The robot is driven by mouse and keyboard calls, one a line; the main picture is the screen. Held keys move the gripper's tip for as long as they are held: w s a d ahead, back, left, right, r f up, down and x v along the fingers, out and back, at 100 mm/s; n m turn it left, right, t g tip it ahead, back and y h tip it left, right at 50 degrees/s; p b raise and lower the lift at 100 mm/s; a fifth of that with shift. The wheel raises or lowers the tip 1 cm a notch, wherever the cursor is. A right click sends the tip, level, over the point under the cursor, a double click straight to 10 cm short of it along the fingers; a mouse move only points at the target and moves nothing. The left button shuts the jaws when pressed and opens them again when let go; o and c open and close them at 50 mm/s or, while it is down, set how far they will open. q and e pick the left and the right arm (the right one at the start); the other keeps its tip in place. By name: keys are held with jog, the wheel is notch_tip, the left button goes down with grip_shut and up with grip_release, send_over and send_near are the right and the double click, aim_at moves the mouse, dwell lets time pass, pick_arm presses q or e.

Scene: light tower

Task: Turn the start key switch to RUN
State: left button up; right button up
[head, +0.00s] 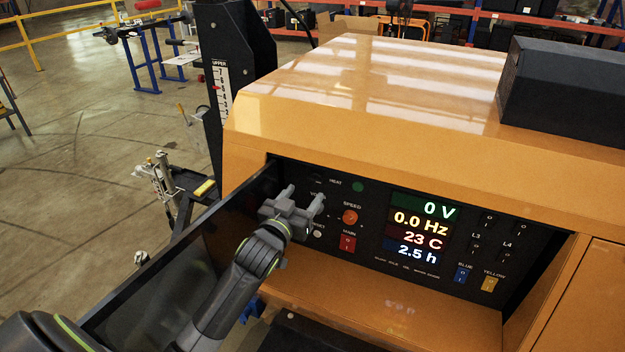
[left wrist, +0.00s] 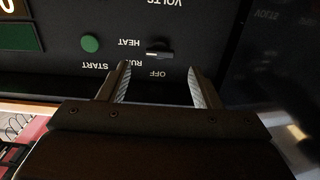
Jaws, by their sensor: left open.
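The start key switch (left wrist: 160,55) is a small dark knob with a pale end, on the black control panel. In the left wrist view, which is upside down, the knob lies sideways, near the OFF, RUN and HEAT labels. In the head view it is too dark to make out clearly. My left gripper (head: 304,193) is open and empty in front of the panel's left part. In the left wrist view its fingertips (left wrist: 158,70) stand on either side of the knob's line, with the knob just beyond them. I cannot tell any contact. My right gripper is not in view.
A green START button (head: 358,187) sits right of the switch. The lit display (head: 421,230) reads 0 V. An open dark door (head: 180,265) stands left of my arm.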

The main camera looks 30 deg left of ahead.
aim_at(314, 181)
pick_arm(q)
jog(key=shift+w+a+p, duration=0.15)
jog(key=shift+w+p, duration=0.35)
jog(key=shift+w, duration=2.55)
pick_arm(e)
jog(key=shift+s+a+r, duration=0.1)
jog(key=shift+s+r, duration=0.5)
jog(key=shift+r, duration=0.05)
pick_arm(q)
jog(key=c, duration=1)
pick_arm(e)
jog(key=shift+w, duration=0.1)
